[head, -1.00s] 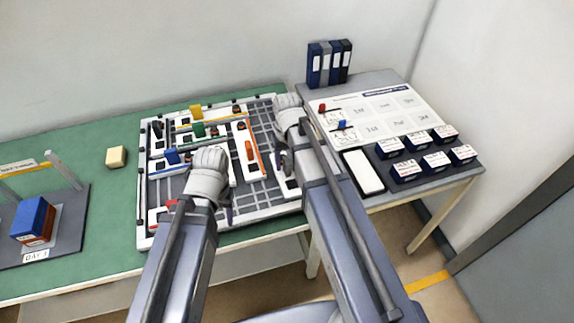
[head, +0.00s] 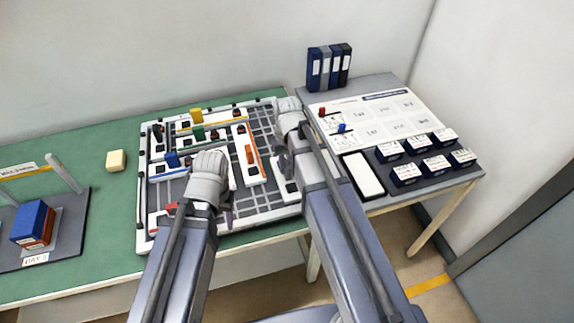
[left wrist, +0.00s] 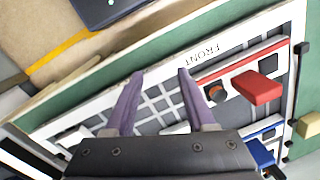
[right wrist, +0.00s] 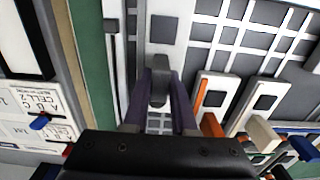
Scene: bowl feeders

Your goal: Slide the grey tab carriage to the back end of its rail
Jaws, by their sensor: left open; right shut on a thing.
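The grey tab carriage (right wrist: 159,84) stands between the two fingers of my right gripper (right wrist: 160,88), which is shut on it. Its white rail plate (right wrist: 184,40) runs towards the top of the right wrist view, with a dark square near the front end. The rest of the rail is hidden by the gripper. In the head view my right gripper (head: 283,152) is over the right part of the board. My left gripper (left wrist: 160,75) is open and empty above the board's front edge, near the FRONT label and a red tab (left wrist: 258,87).
The white-framed board (head: 270,212) lies on the green table (head: 105,230). Orange (head: 249,154), blue (head: 172,158), green and yellow tabs stand on nearby rails. The side table at the right holds several dark boxes (head: 404,174) and a white sheet.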

